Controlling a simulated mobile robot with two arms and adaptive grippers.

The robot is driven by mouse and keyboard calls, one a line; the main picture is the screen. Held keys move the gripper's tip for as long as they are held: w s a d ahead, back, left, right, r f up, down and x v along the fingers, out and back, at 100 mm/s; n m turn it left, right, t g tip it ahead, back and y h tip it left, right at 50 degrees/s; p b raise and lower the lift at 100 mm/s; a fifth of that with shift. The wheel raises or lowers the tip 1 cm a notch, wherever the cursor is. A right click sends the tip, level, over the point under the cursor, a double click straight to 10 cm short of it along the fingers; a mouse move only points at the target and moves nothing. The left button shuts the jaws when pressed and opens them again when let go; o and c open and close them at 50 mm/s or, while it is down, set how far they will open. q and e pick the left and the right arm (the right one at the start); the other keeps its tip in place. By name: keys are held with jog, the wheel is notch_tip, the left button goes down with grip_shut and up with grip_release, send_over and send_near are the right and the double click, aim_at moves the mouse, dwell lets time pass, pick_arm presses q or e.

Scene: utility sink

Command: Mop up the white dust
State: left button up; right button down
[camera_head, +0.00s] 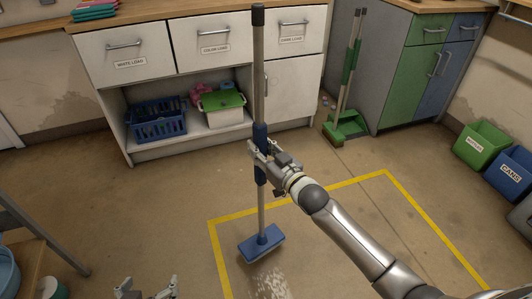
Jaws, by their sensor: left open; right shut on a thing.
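A long-handled mop with a grey pole and a blue head (262,243) stands nearly upright on the floor. My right gripper (262,158) is shut on the blue grip of its pole. The white dust (272,284) lies on the floor just below the mop head in the picture, inside the yellow tape outline (300,200), and runs to the bottom edge of the view. My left gripper (146,290) is low at the bottom edge, apart from the mop, open and empty; only its fingertips show.
White cabinets (130,45) with a blue basket (158,120) on a shelf stand behind. A green broom and dustpan (346,125) lean at the grey cabinet side. Green (483,146) and blue bins (512,172) stand right. Wooden furniture (30,255) is at lower left. The taped floor is otherwise clear.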

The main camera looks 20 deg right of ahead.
jog(key=w+d, duration=0.1)
jog(key=w+d+f+b, duration=0.1)
jog(key=w, duration=0.1)
jog(key=shift+d+b, duration=0.25)
jog(key=shift+b, duration=0.05)
notch_tip(320, 180, down, 2)
jog(key=shift+w+f+b, duration=0.1)
jog(key=shift+b, duration=1.1)
pick_arm(q)
jog(key=w+d+r+t+h, duration=0.1)
jog(key=w+r+t, duration=0.1)
jog(key=r+t, duration=0.2)
jog(key=w+d+r+t+h, duration=0.1)
jog(key=r+t, duration=0.3)
jog(key=r, duration=0.6)
jog(key=shift+w+d+r, duration=0.15)
jog(key=shift+w+d, duration=0.3)
jog(key=shift+w, duration=0.35)
